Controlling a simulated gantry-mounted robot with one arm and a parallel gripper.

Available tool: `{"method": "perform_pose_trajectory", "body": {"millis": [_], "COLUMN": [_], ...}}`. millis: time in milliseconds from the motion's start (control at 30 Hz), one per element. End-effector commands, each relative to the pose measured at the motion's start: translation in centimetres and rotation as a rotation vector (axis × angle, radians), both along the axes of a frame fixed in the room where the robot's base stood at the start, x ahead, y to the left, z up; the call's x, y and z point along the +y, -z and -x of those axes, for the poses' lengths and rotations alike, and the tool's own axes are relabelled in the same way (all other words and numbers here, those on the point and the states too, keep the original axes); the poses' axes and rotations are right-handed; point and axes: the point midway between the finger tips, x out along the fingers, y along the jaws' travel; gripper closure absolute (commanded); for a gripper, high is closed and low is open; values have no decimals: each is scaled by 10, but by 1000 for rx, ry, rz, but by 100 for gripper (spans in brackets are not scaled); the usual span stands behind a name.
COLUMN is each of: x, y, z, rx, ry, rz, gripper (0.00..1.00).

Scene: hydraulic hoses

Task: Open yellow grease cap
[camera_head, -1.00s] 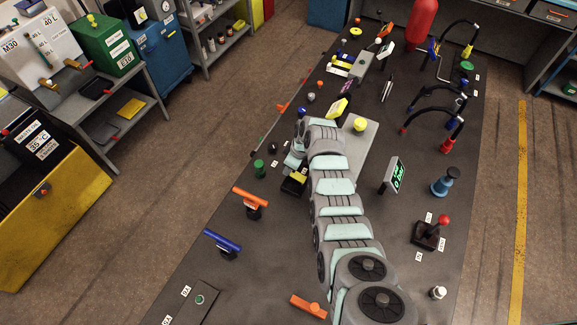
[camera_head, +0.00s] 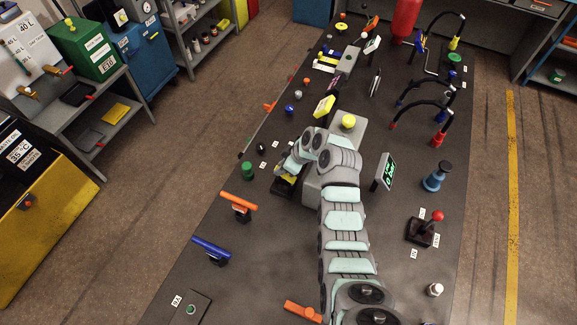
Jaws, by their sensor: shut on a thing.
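A small black base with a yellow part, which I take to be the yellow grease cap (camera_head: 287,181), sits on the dark table left of my arm. My gripper (camera_head: 287,170) is down at this yellow part, and its jaws are shut on it. The wrist hides much of the contact, and I cannot tell how far the cap is turned or lifted. A round yellow knob (camera_head: 348,121) stands apart on a grey block, behind my arm.
A green cylinder (camera_head: 248,170) stands just left of my gripper. Orange (camera_head: 239,201) and blue (camera_head: 211,249) handles lie nearer. A lit green sign (camera_head: 384,172) stands right of my arm, with a blue fitting (camera_head: 435,177) and red-knobbed joystick (camera_head: 421,229) further right.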

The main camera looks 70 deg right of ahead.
Motion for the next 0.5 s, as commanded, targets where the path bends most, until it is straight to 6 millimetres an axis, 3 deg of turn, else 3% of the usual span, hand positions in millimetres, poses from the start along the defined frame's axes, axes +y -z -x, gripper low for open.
{"method": "perform_pose_trajectory", "body": {"millis": [467, 500], "x": [4, 4], "y": [1, 1], "z": [-3, -3], "rx": [-12, -12], "ry": [-7, -7], "rz": [-1, -1], "gripper": [100, 78]}}
